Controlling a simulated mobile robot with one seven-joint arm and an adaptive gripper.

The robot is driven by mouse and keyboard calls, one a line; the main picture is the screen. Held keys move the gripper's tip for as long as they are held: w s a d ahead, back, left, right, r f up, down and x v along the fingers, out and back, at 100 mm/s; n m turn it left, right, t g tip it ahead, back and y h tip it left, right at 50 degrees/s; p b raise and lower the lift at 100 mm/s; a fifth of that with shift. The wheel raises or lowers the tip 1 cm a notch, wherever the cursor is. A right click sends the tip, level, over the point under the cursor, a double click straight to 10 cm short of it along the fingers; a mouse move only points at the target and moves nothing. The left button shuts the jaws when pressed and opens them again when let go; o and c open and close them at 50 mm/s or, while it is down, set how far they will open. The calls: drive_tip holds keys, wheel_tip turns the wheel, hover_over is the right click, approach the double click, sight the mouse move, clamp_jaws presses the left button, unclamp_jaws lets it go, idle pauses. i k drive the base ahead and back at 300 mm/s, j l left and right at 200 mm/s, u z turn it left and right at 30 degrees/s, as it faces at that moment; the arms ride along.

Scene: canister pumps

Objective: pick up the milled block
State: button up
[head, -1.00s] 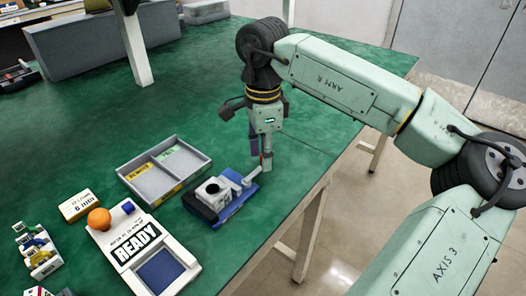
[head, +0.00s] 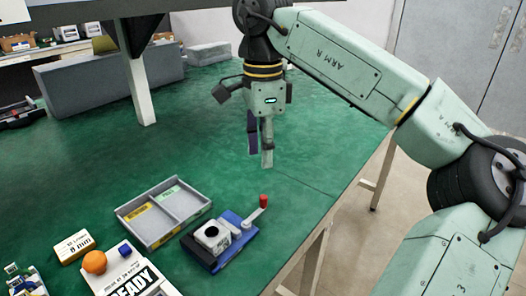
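The milled block (head: 212,238) is a light grey square piece with a round dark hole in its top. It sits in a blue and dark vise (head: 238,245) with a red-knobbed crank (head: 263,202) at its right. My gripper (head: 260,160) hangs pointing down above the green table, beyond the vise and to its upper right in the head view. Its two fingers, one dark and one pale, look apart, with nothing visible between them. It is clear of the block.
A grey divided tray (head: 185,236) with two labels lies left of the vise. A white READY unit (head: 120,275), an orange ball (head: 95,262) and a small tan box (head: 74,246) are at lower left. A post (head: 140,85) stands behind. The mid-table is clear.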

sight(215, 238)
drive_tip(key=k, duration=1)
